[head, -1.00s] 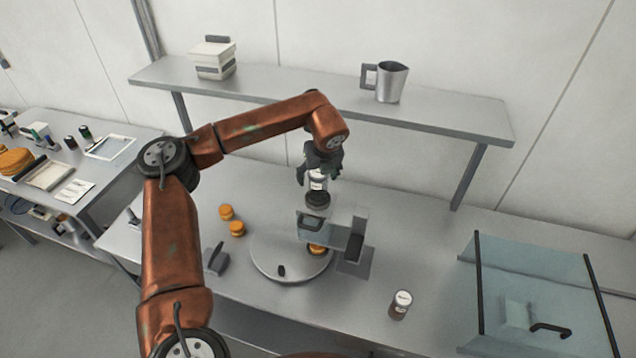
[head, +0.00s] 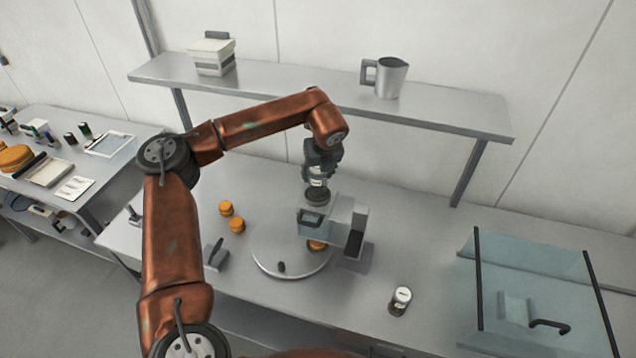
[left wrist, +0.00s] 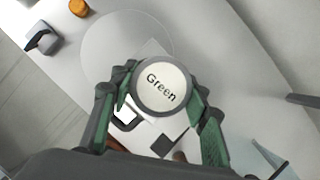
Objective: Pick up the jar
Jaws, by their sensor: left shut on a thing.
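A jar (head: 317,184) with a pale label and a dark lower part is held by my left gripper (head: 320,166), behind the machine on the table. In the left wrist view its round white lid (left wrist: 162,89) reads "Green" and sits between the fingers. The fingers are shut on the jar and hide its upper part in the head view. I cannot tell whether its base touches the table. A second jar (head: 400,301) with a white top stands on the table at the right. My right gripper is not in view.
The machine (head: 345,225) with a round plate (head: 268,255) is just in front of the held jar. Orange rounds (head: 237,226) lie left of it. A shelf (head: 300,92) with a metal pitcher (head: 386,78) is behind. A glass case (head: 530,285) stands at the right.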

